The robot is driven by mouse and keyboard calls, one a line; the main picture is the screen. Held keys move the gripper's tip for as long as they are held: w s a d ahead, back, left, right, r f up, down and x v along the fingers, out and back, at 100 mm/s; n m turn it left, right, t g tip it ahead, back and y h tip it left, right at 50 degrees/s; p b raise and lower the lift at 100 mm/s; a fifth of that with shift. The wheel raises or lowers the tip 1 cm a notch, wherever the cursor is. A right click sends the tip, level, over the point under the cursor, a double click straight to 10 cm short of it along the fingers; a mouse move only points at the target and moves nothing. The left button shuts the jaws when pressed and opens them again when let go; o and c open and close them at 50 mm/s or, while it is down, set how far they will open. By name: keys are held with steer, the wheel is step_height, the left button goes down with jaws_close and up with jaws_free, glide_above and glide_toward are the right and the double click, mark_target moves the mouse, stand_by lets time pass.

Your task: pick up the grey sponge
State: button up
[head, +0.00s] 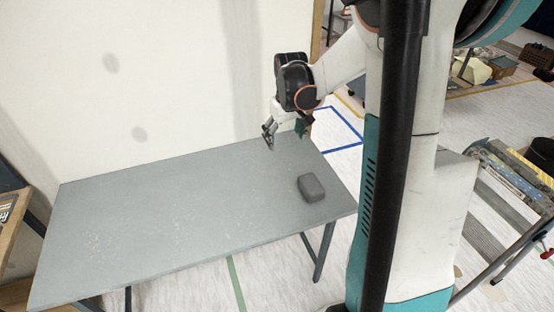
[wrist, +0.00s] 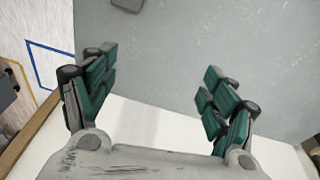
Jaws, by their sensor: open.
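The grey sponge (head: 311,187) is a dark grey block with rounded edges. It lies on the grey table (head: 160,215) near its right end in the head view. In the wrist view part of the sponge (wrist: 128,4) shows, cut off by the top edge. My gripper (head: 284,138) is above the far edge of the table, beyond the sponge and a little to its left, apart from it. In the wrist view my gripper (wrist: 155,80) has its two green-padded fingers spread wide with nothing between them.
A white wall panel (head: 130,90) stands along the table's far side, close to my gripper. The rest of the tabletop is clear. A folding metal stand (head: 515,175) is at the right, and a wooden shelf (head: 12,225) is at the left.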

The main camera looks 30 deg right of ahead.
steer(key=s+d+f+m+g, duration=0.1)
steer(key=s+d+f+g, duration=0.1)
steer(key=s+d+f, duration=0.55)
steer(key=b, duration=0.3)
glide_above(313, 185)
steer(key=shift+y, duration=0.4)
steer(key=f, duration=0.9)
steer(key=shift+w+d+f, duration=0.15)
steer(key=shift+w+f, duration=0.05)
steer(key=shift+f, duration=0.05)
steer(key=shift+f+b, duration=1.55)
steer(key=shift+f, duration=1.75)
steer(key=shift+s+r, duration=0.1)
steer(key=shift+c, duration=0.3)
steer(key=c, duration=1.1)
steer(key=shift+r, duration=0.1)
step_height(313, 185, up, 20)
steer(key=p, duration=0.6)
steer(key=shift+p, duration=0.35)
